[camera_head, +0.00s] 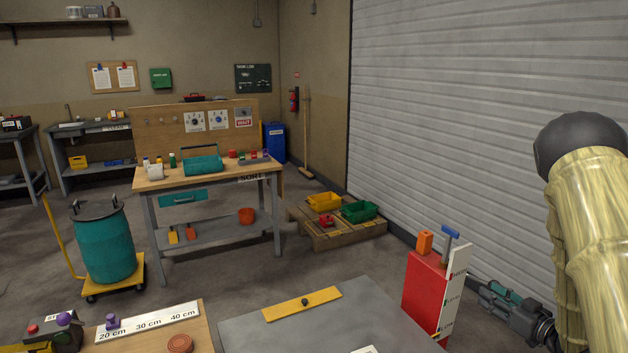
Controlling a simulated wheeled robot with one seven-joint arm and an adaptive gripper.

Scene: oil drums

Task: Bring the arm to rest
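My arm (590,240) rises along the right edge, with a pale bamboo-like surface and a dark rounded joint at its top. The visible part of the arm stands in front of the grey shutter and appears clear of the table.
A grey table (335,325) with a yellow bar (301,303) lies ahead. A workbench (215,172), a teal drum (104,245) on a yellow dolly and a pallet (340,237) stand farther off, with open floor between.

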